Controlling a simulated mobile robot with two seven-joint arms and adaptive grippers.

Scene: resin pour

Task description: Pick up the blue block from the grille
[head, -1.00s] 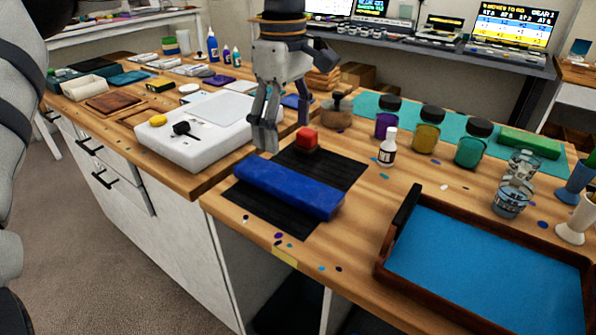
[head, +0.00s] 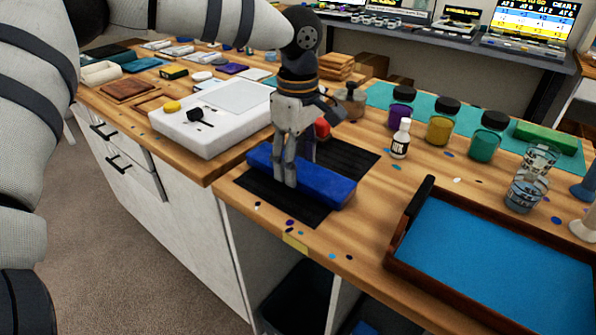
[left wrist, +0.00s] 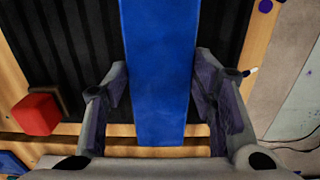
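The blue block (head: 328,186) is long and lies flat across the black ribbed grille (head: 298,207) on the wooden bench. My left gripper (head: 287,178) points down at the block in the head view. In the left wrist view, the block (left wrist: 158,70) runs lengthwise between the two spread fingers of the gripper (left wrist: 160,85), one on each side. The fingers look open and close to the block's sides; I cannot tell whether they touch it. The gripper hides part of the block in the head view. My right gripper is not in view.
A red block (head: 322,128) sits just behind the blue one. A white slab (head: 205,135) stands left, an ink bottle (head: 400,139) and jars (head: 440,127) behind right. A wooden tray with a blue floor (head: 490,270) stands front right. The bench's front edge is close.

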